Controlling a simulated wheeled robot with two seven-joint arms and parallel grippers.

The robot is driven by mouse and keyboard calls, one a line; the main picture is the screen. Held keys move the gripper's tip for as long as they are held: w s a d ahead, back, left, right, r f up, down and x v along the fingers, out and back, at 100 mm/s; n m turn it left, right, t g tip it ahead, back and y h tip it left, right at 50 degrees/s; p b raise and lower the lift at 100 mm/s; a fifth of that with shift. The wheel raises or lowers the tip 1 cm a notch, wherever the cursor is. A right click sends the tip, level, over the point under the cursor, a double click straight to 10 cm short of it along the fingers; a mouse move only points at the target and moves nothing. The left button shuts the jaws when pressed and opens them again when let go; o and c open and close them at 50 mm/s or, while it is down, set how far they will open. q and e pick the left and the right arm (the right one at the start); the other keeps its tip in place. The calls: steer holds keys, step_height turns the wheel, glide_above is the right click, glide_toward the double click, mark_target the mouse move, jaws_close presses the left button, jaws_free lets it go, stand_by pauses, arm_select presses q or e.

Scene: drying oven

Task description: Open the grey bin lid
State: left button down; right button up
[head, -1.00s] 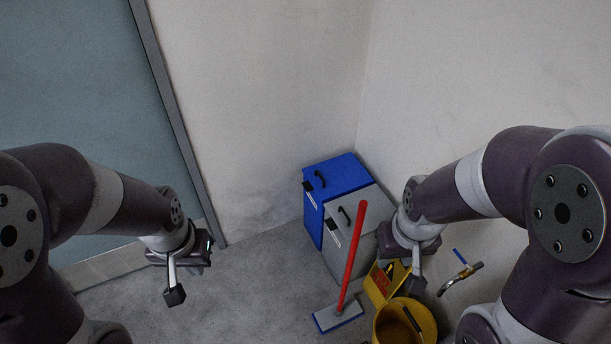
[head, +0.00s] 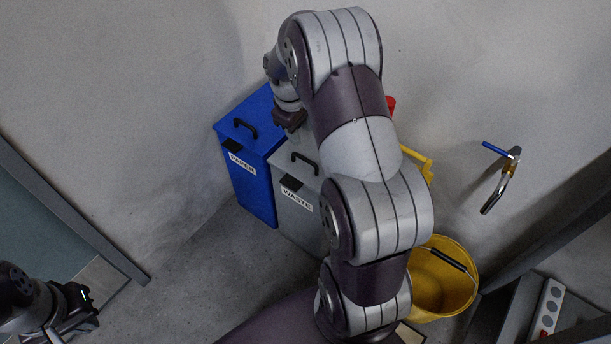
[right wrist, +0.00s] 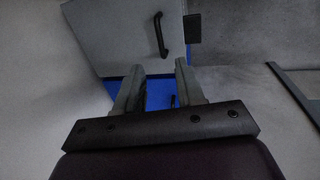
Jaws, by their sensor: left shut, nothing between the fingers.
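The grey bin (head: 298,226), labelled WASTE, stands against the wall. Its grey lid (head: 283,167) looks closed, with a black handle (head: 305,160) on top; my right arm covers part of it. My right gripper (head: 291,119) is above the back of the bins, beyond that handle. In the right wrist view my right gripper (right wrist: 158,72) is open, its two fingers apart with nothing held. The grey lid (right wrist: 115,38) and its handle (right wrist: 161,35) show beyond the fingertips. My left gripper (head: 82,305) is shut and empty at lower left, far from the bins.
A blue bin (head: 252,185), labelled PAPER, stands directly left of the grey one. A yellow bucket (head: 455,285) is at lower right, near a wall tap (head: 503,180). A door frame (head: 75,215) is at left. Floor left of the bins is clear.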

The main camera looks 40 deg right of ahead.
mark_target(307, 159)
steer(key=f+b, duration=0.1)
steer(key=f, duration=0.3)
steer(key=d+f+b, duration=0.1)
steer(key=f+b, duration=0.1)
steer(key=f, duration=0.2)
steer(key=d+f+b, duration=0.1)
steer(key=f, duration=0.3)
steer(key=shift+w+d+f+b, duration=0.15)
steer(key=shift+w+d+b, duration=0.15)
steer(key=shift+w, duration=0.1)
jaws_close()
